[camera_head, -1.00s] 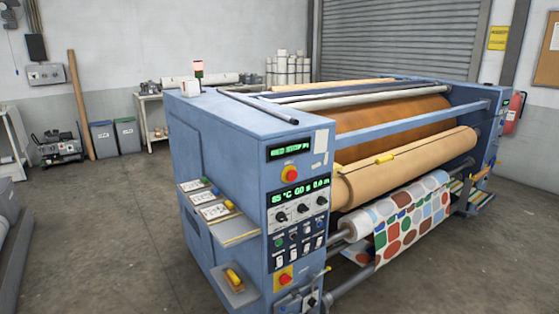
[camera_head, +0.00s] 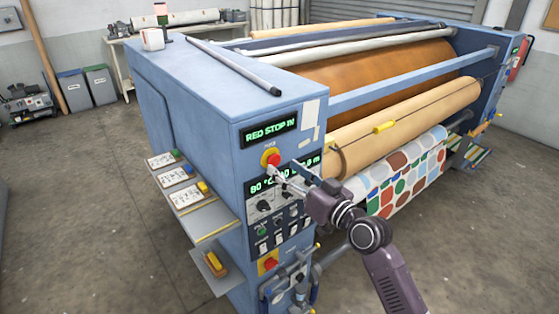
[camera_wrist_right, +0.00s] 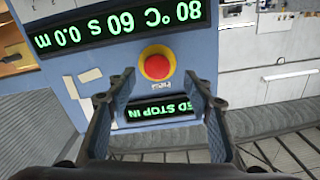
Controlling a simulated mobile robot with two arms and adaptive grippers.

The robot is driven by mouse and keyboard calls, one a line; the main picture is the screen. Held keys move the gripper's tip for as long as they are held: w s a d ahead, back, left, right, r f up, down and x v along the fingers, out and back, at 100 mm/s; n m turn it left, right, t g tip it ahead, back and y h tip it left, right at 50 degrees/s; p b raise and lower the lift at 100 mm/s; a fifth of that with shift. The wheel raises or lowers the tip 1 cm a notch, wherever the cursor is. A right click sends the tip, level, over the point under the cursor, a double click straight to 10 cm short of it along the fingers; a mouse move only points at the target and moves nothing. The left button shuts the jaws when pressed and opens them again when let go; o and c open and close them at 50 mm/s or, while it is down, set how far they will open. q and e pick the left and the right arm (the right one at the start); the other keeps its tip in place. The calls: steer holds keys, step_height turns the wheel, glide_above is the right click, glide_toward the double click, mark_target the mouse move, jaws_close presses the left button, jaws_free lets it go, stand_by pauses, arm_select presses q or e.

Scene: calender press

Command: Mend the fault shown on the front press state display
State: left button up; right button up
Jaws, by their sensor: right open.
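The front state display (camera_head: 270,133) on the blue press end panel reads "RED STOP IN" in green; it also shows upside down in the right wrist view (camera_wrist_right: 160,111), partly hidden. Below it is a red mushroom stop button (camera_head: 270,157) on a yellow collar. In the right wrist view the button (camera_wrist_right: 157,65) appears between the fingertips. My right gripper (camera_head: 285,172) is open and empty close in front of the panel, just below and right of the button. Whether it touches is unclear. My left gripper is not in view.
A lower display (camera_wrist_right: 120,25) reads "80 °C 60 s 0.0 m". Knobs and switches lie below it, with a second red button (camera_head: 268,264) on yellow. A shelf with cards (camera_head: 210,218) juts out left of the panel. Rollers (camera_head: 400,120) extend right.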

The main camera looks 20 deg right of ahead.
mark_target(276, 162)
steer(key=x, duration=0.2)
steer(key=shift+w+d+f, duration=0.15)
steer(key=shift+w, duration=0.5)
steer(key=shift+c, duration=0.4)
steer(key=c, duration=1)
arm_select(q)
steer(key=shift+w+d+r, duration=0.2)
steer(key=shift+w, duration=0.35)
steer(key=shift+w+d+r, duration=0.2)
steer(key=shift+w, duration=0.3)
arm_select(e)
jaws_close()
